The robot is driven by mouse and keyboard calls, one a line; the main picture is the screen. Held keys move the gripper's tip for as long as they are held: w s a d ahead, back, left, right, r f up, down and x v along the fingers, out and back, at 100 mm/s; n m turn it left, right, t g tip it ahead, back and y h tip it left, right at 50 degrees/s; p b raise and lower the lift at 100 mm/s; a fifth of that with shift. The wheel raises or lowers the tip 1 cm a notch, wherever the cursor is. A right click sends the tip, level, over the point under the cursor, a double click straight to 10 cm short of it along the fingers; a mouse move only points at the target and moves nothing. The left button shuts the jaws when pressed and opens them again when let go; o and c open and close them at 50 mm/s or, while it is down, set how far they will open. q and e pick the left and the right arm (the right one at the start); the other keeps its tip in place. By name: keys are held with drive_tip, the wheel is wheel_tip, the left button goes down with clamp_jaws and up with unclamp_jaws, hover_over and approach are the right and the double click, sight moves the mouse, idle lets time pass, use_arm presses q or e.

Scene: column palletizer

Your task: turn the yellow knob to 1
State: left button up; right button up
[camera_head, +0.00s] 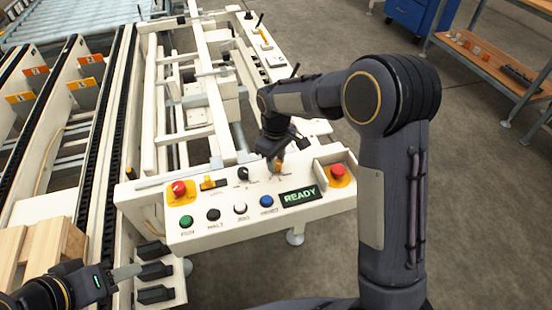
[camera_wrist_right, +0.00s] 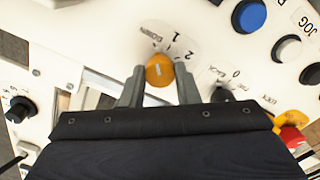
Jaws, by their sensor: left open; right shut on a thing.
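The yellow knob (camera_wrist_right: 160,70) sits on a round white label plate with the marks 1 and 2 and a word that looks like DOWN. My right gripper (camera_wrist_right: 160,78) has a finger on each side of it and is shut on it. Which mark the knob points to I cannot tell. In the head view the knob (camera_head: 278,167) shows small below my right gripper (camera_head: 277,158), at the back of the control panel (camera_head: 225,236). My left gripper (camera_head: 126,272) is open at the lower left, away from the knob.
The panel carries a red button (camera_head: 179,188), another red button (camera_head: 338,172), a black knob (camera_head: 243,173), green (camera_head: 186,221) and blue (camera_head: 266,201) buttons and a READY display (camera_head: 300,196). Wooden boards (camera_head: 45,243) lie at the left. Open floor lies at the right.

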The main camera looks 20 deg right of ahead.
sight(277, 163)
drive_tip(key=m, duration=0.3)
drive_tip(key=shift+r+m+p, duration=0.1)
drive_tip(key=shift+m+p, duration=0.65)
drive_tip(key=shift+m, duration=1.65)
drive_tip(key=o, duration=1)
drive_tip(key=shift+c, duration=0.2)
wheel_tip(277, 163, up, 8)
drive_tip(key=shift+f, duration=0.15)
